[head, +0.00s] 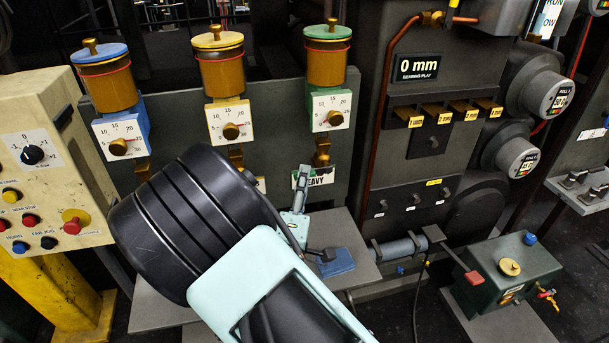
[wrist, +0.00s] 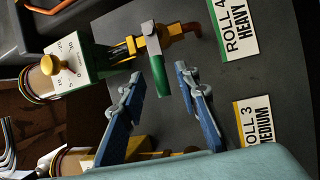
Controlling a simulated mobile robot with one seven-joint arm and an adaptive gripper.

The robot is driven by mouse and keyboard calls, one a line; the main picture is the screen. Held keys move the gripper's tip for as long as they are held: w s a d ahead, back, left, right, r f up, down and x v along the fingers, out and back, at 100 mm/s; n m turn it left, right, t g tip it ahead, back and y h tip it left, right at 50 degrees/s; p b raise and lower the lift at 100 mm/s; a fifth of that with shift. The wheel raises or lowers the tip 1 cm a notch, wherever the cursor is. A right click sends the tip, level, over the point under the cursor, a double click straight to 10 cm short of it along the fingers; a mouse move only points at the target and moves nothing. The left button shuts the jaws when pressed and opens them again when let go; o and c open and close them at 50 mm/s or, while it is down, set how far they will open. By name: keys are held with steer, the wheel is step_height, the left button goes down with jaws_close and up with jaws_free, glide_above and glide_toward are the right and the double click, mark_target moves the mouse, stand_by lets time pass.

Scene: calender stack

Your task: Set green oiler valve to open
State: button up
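The green oiler (head: 327,60) has a green lid, an amber cup and a dial plate, and hangs rightmost of three in the head view. In the wrist view its dial plate (wrist: 72,60) is turned sideways at upper left. Its brass valve has a lever with a green grip (wrist: 160,75), lying crosswise to the pipe line. My gripper (wrist: 158,78) is open. Its blue fingers with grey tips stand either side of the green grip, with gaps visible; contact cannot be told.
The yellow oiler (head: 221,65) and blue oiler (head: 105,80) hang to the left. A "ROLL 4 HEAVY" label (wrist: 234,30) and a "ROLL 3 MEDIUM" label (wrist: 257,124) are on the dark panel. A copper pipe (head: 382,110) runs to the right. A grey shelf (head: 350,240) lies below.

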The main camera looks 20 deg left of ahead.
steer(key=shift+x, duration=1.3)
jaws_close()
